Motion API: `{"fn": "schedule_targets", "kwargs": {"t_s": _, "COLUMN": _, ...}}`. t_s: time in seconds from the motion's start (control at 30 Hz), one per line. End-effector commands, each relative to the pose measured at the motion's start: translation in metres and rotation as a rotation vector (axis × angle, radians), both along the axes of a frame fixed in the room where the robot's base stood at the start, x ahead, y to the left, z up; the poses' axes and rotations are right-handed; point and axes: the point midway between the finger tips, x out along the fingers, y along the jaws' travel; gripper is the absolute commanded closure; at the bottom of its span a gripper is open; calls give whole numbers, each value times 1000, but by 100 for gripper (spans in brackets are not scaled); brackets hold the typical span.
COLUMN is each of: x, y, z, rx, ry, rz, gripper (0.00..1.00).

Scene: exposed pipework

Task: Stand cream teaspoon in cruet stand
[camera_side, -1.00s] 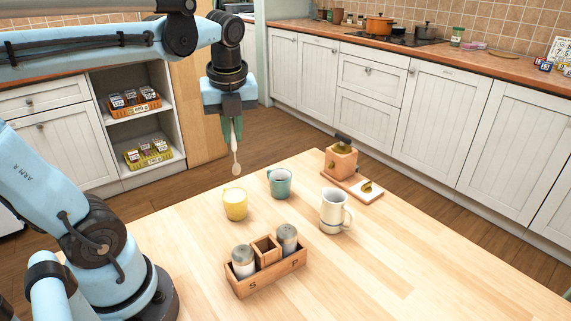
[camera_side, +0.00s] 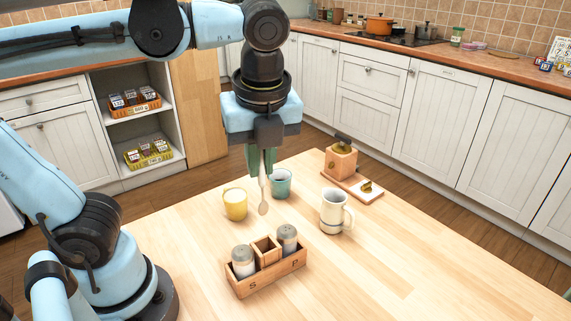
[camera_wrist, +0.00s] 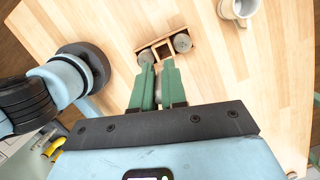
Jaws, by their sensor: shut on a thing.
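The cream teaspoon (camera_side: 263,200) hangs upright, bowl down, from my gripper (camera_side: 263,170), whose green fingers are shut on its handle. In the side view the spoon is above and behind the cruet stand (camera_side: 265,279), apart from it. The stand is a wooden tray marked S and P, with two grey-topped shakers and an empty-looking square wooden compartment (camera_side: 266,250) between them.
A yellow mug (camera_side: 235,205) and a green mug (camera_side: 281,184) stand behind the cruet stand. A cream mug (camera_side: 333,212) is to its right. A wooden block device (camera_side: 341,162) sits at the back of the table. The front right of the table is clear.

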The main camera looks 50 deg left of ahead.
Motion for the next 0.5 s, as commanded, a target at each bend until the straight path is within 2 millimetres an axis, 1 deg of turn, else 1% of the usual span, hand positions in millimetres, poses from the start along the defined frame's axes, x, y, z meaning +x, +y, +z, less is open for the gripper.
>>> {"fn": "schedule_targets", "kwargs": {"t_s": 0.5, "x": 0, "y": 1, "z": -37, "rx": 0, "ry": 0, "rz": 0, "gripper": 100}}
